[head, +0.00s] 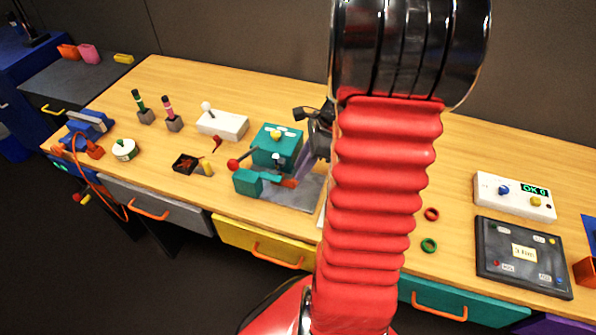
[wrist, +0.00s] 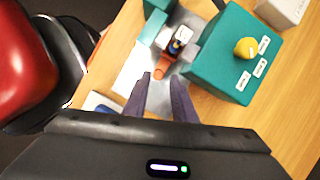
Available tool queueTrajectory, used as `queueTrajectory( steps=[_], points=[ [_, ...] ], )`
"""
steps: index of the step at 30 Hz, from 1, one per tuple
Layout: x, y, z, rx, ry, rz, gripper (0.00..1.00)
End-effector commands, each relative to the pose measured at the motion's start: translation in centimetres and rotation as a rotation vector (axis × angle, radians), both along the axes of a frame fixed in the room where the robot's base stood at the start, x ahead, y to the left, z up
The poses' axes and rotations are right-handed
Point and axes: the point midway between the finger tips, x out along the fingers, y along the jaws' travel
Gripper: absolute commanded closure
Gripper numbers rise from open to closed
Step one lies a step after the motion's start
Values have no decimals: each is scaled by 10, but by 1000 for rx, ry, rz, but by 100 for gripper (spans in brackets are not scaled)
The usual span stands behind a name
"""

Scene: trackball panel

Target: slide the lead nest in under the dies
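A teal press (head: 276,146) with a yellow knob stands on a grey metal plate (head: 285,192), with a smaller teal block (head: 249,183) at the front. The press fills the upper right of the wrist view (wrist: 222,62). A small orange-red piece (head: 289,183), perhaps the lead nest's handle, sits low over the plate. The dies are not clearly visible.
A red ball lever (head: 233,164) sticks out left of the press. Red and green rings (head: 430,245) and a dark panel (head: 522,256) lie right.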

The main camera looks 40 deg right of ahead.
Motion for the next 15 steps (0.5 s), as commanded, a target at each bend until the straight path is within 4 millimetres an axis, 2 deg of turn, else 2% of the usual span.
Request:
queueTrajectory(
  steps=[3,15],
  points=[
    [-5,-8,21,-3,-3,-3,76],
    [-20,-28,82,-3,-2,-4,76]
  ],
)
